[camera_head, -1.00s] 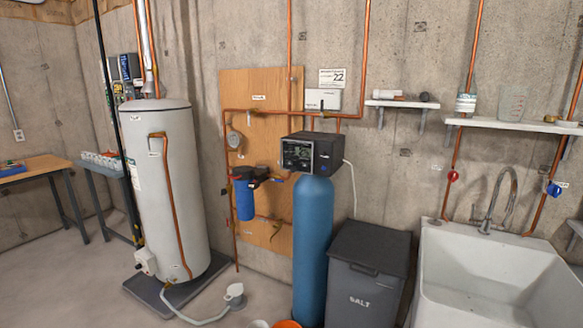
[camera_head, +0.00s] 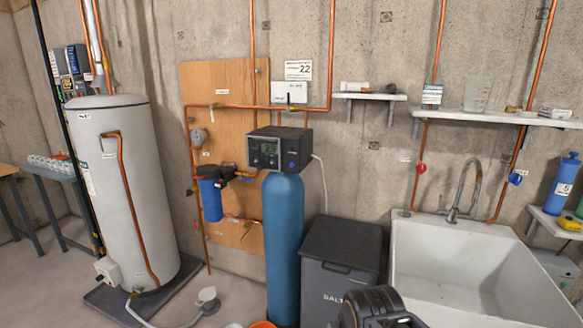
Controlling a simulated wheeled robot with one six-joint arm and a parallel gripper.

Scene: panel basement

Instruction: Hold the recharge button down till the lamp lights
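The softener's dark control head (camera_head: 281,149) sits on top of a tall blue tank (camera_head: 284,245), in the middle of the view. My gripper's fingertips do not show.
A grey salt bin (camera_head: 339,285) stands right of the tank, with a white sink (camera_head: 470,240) beyond it. A white heater (camera_head: 125,190) and blue filter (camera_head: 211,200) are to the left.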

